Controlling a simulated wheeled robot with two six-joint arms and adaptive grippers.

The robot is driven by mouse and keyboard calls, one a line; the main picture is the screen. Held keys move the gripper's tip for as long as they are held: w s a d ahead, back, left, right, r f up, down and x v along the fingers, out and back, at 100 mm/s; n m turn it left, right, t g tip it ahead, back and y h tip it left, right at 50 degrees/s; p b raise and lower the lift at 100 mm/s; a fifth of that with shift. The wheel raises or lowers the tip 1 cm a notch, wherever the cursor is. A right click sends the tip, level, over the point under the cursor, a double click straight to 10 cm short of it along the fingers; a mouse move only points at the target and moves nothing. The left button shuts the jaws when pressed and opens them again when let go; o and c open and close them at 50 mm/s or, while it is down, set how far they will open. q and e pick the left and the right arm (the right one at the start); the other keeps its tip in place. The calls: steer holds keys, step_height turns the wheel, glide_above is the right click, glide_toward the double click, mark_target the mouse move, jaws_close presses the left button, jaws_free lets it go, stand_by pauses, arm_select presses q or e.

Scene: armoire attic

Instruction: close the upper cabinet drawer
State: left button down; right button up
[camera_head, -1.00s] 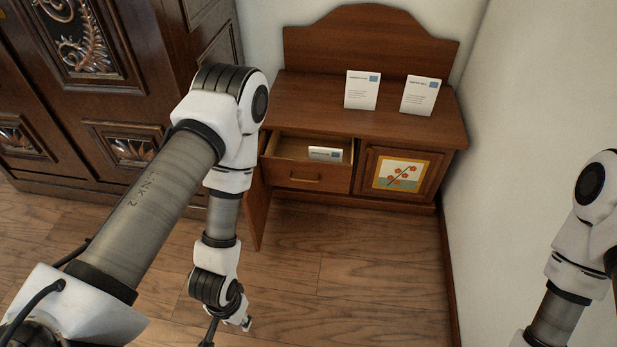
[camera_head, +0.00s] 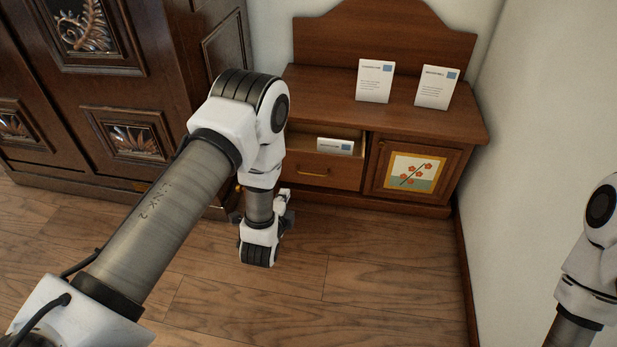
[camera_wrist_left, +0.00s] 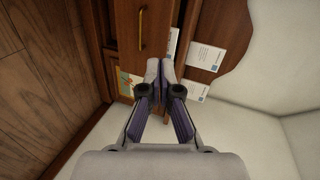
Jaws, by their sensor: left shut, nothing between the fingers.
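The low brown cabinet (camera_head: 395,108) stands against the back wall. Its upper drawer (camera_head: 330,172) is pulled out, with a white card (camera_head: 335,146) inside and a brass handle on its front. The drawer front also shows in the left wrist view (camera_wrist_left: 130,40), with its handle (camera_wrist_left: 141,30). My left gripper (camera_wrist_left: 160,68) is shut and empty, its fingertips pointing toward the cabinet near the drawer. In the head view my left wrist mostly hides this gripper (camera_head: 284,205), at the drawer's left front. I cannot tell whether it touches the drawer. My right gripper is outside the views.
Two white cards (camera_head: 375,81) (camera_head: 437,88) stand on the cabinet top. A door with a flower panel (camera_head: 412,173) is right of the drawer. A carved armoire (camera_head: 125,100) stands at left, a white wall (camera_head: 535,120) at right. The floor (camera_head: 370,275) in front is clear.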

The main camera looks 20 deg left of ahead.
arm_select(q)
steer(key=w+f+t+b, duration=0.35)
steer(key=w+b, duration=0.25)
steer(key=b, duration=1.3)
glide_toward(310, 153)
steer(key=shift+m, duration=0.4)
steer(key=w, duration=0.4)
steer(key=w+a, duration=0.1)
steer(key=w, duration=0.1)
steer(key=shift+w+f, duration=0.35)
steer(key=shift+w+a+r, duration=0.1)
steer(key=shift+w+r, duration=0.05)
steer(key=shift+w, duration=0.05)
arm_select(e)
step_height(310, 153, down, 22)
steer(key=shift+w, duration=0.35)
arm_select(q)
steer(key=shift+y, duration=0.4)
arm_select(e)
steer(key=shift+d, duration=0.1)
